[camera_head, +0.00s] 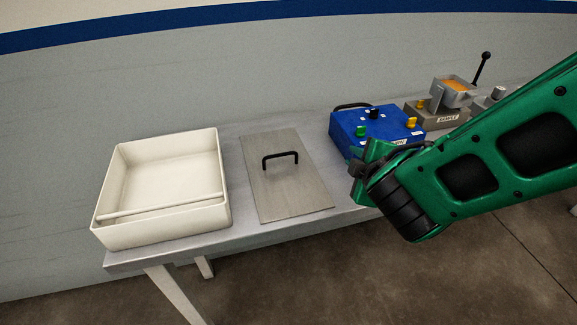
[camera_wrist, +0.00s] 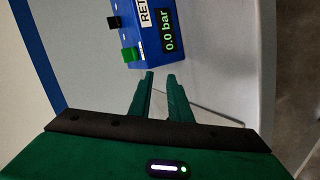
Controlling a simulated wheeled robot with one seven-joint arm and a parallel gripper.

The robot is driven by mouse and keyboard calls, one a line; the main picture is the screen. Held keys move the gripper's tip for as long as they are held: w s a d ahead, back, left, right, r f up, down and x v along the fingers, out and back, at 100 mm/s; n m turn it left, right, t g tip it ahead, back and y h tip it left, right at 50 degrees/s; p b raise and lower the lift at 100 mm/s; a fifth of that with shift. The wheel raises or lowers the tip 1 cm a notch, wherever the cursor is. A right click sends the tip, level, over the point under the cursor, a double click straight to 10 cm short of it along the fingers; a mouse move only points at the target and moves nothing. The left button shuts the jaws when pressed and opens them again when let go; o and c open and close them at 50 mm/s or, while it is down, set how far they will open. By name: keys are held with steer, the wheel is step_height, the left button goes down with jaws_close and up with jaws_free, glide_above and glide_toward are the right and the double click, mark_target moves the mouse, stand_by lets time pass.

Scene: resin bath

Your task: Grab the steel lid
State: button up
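The steel lid (camera_head: 290,190) is a flat grey plate with a black arched handle (camera_head: 280,157). It lies on the table, right of the white bath, in the head view. In the wrist view only a thin edge and corner, perhaps of the lid, show beyond the fingers. My gripper (camera_head: 362,172) is right of the lid, in front of the blue control box, and apart from the handle. In the wrist view my gripper (camera_wrist: 161,76) has its two green fingers apart with nothing between them.
A white bath (camera_head: 117,205) with a rod across it stands at the table's left. The blue control box (camera_head: 345,126) with knobs is right of the lid; it shows a pressure readout in the wrist view (camera_wrist: 158,12). A sample device (camera_head: 437,115) stands farther right. A wall runs behind.

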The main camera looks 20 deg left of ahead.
mark_target(281, 155)
steer(key=s+a+n+y, duration=0.1)
steer(key=s+a, duration=0.1)
steer(key=a, duration=0.2)
steer(key=s+a+n+y, duration=0.2)
steer(key=a, duration=0.2)
steer(key=s+a+n+g+y, duration=0.1)
steer(key=s+a+n, duration=0.1)
steer(key=a, duration=0.2)
steer(key=shift+s+a, duration=0.1)
steer(key=shift+s, duration=0.3)
steer(key=shift+n+y, duration=0.3)
steer(key=x, duration=0.5)
steer(key=shift+s+a, duration=0.2)
steer(key=shift+a, duration=0.05)
steer(key=shift+x, duration=2.85)
steer(key=shift+f, duration=0.15)
steer(key=shift+s, duration=0.1)
jaws_close()
